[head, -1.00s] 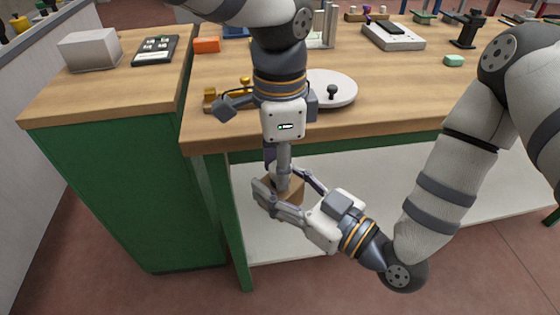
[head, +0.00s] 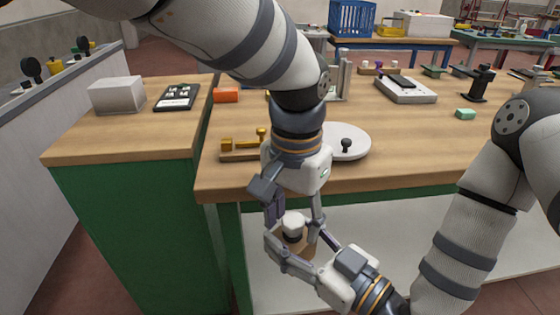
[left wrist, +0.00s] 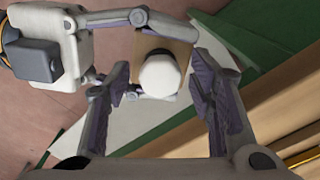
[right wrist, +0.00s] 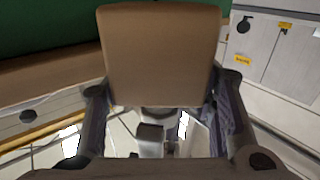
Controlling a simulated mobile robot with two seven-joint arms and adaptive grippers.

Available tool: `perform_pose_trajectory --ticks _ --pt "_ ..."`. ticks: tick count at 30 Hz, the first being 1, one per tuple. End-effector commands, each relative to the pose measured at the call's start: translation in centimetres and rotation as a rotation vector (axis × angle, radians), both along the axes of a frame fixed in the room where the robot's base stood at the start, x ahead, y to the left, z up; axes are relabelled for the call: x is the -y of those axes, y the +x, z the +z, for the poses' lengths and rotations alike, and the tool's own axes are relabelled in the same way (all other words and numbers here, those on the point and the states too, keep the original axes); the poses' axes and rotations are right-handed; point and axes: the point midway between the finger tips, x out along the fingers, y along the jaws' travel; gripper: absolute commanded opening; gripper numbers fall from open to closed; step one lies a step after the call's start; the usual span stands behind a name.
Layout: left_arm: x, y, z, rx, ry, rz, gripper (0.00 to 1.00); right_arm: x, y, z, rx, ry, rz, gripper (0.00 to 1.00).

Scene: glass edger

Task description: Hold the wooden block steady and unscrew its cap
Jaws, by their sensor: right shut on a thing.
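The wooden block (head: 297,248) is a brown block held in front of the workbench. Its white round cap (head: 293,221) sits on top, with a dark band beneath it. My right gripper (head: 298,250) is shut on the block from the lower right. The block fills the space between its fingers in the right wrist view (right wrist: 160,55). My left gripper (head: 295,214) comes from above, open, with one finger on each side of the cap. In the left wrist view the cap (left wrist: 160,76) lies between the spread fingers, with gaps on both sides.
The wooden workbench (head: 400,140) stands just behind my grippers. A round white plate with a black knob (head: 346,142), a brass fixture (head: 240,143) and an orange block (head: 226,95) lie on it. A grey box (head: 117,95) and a dark panel (head: 177,97) are on the left cabinet.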

Motion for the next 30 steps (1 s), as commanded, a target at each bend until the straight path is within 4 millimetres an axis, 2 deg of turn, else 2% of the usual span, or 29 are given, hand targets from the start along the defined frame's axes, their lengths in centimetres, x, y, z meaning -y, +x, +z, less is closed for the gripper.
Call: perform_pose_trajectory --ticks 3,9,14,16,21,23,26,30 --pt "0.0 0.0 0.2 0.001 -0.001 0.000 0.49 0.0 0.0 0.0 0.001 0.001 0.000 0.00" --pt "0.0 0.1 3.5 0.004 -0.002 -0.001 0.49 0.0 0.0 0.1 0.002 0.001 0.000 0.00" --pt "0.0 -0.1 4.6 -0.002 -0.001 -0.022 0.47 0.0 0.0 0.1 0.001 0.001 0.000 0.00" --pt "0.2 -0.5 4.9 -0.018 -0.004 -0.161 0.47 0.0 0.0 0.0 0.001 0.001 0.000 0.00" --pt "0.1 -0.6 7.0 -0.013 -0.008 -0.674 0.47 0.0 0.0 0.0 0.001 0.001 0.000 0.00" --pt "0.0 -0.3 7.5 0.000 -0.004 -0.782 0.47 0.0 0.0 0.0 0.001 0.001 0.000 0.00" --pt "-0.1 -0.1 6.9 0.007 0.001 -0.854 0.47 0.0 0.0 0.0 0.001 0.001 0.000 0.00" --pt "-0.1 -0.1 4.0 0.005 0.002 -0.855 0.47 0.0 0.0 0.0 0.001 0.001 0.000 0.00"
